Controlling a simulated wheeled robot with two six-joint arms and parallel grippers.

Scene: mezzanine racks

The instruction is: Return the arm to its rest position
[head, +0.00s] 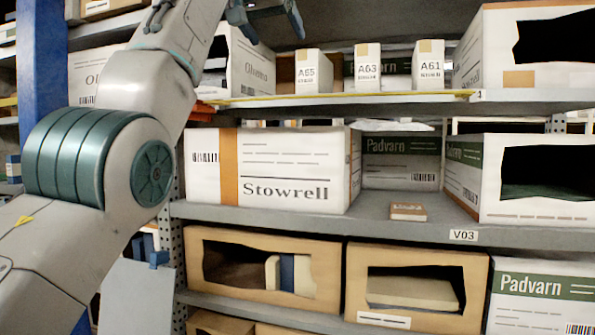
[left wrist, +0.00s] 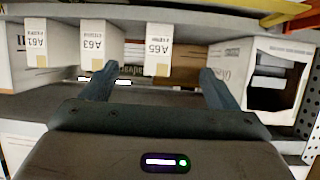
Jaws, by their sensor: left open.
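My left arm comes in from the left in the head view and reaches up across the racks. Its left gripper (head: 268,16) is at the top edge, partly cut off, in front of the upper shelf. In the left wrist view the gripper (left wrist: 157,70) has its two dark fingers wide apart, with nothing held between them. The small white boxes A65 (head: 308,73), A63 (head: 367,69) and A61 (head: 428,66) stand on the upper shelf beyond the fingers. My right gripper is not in view.
The upper shelf (head: 360,104) also holds larger open cartons. On the middle shelf (head: 330,222) are a Stowrell box (head: 285,168), Padvarn cartons (head: 400,172) and a small flat box (head: 408,212). A blue rack post (head: 42,60) stands at left, near my arm.

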